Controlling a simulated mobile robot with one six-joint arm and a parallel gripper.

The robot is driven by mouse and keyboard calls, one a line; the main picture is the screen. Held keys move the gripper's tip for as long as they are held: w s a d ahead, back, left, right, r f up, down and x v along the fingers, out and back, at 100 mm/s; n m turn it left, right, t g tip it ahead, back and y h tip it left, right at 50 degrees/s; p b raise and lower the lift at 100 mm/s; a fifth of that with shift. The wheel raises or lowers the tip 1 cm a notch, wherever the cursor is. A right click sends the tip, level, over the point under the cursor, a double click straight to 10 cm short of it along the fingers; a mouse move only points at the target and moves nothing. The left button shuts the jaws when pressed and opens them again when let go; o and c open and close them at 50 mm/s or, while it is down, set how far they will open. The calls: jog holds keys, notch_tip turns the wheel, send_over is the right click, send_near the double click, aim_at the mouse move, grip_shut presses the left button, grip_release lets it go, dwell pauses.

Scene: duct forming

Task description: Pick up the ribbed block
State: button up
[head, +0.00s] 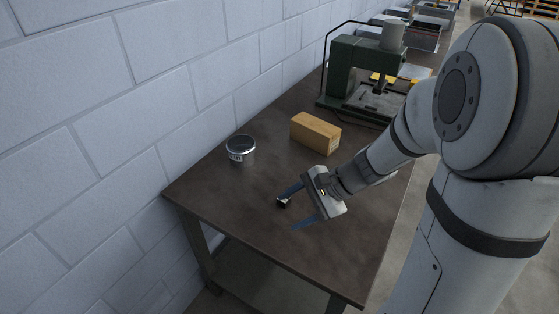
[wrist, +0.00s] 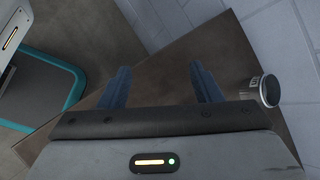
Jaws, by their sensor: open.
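My gripper (head: 289,215) is open above the near part of the brown table, its two blue fingers spread and pointing left. In the wrist view my gripper (wrist: 160,70) shows only bare tabletop between the fingers. A small dark object (head: 283,203) with a light edge shows at the tip of the upper finger in the head view. It may be the ribbed block, but it is too small to make out ribs, and I cannot tell whether it touches the finger. No clearly ribbed block shows in either view.
On the table (head: 235,208) stand a metal can (head: 240,150), also at right in the wrist view (wrist: 269,91), and a tan box (head: 315,133). A green press machine (head: 352,75) is at the back. A block wall (head: 120,90) borders the left side. The near left tabletop is clear.

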jog(key=w+f+m+t+y, duration=0.2)
jog(key=w+f+m+t, duration=0.2)
jog(key=w+f+m, duration=0.4)
jog(key=m+t+b, duration=0.1)
jog(key=m+t, duration=0.2)
jog(key=m, duration=0.3)
send_near(288, 199)
jog(key=x, duration=0.3)
jog(key=shift+w+a, duration=0.15)
jog(key=shift+a, duration=0.2)
jog(key=shift+w+f, duration=0.2)
jog(key=shift+w, duration=0.05)
jog(key=shift+t+h, duration=0.3)
jog(key=p+x, duration=0.1)
jog(key=x, duration=0.6)
jog(key=shift+s+a+f+p, duration=0.1)
jog(key=shift+s+a+p, duration=0.1)
jog(key=shift+a+p, duration=0.2)
jog(key=shift+c, duration=0.6)
jog(key=c, duration=1)
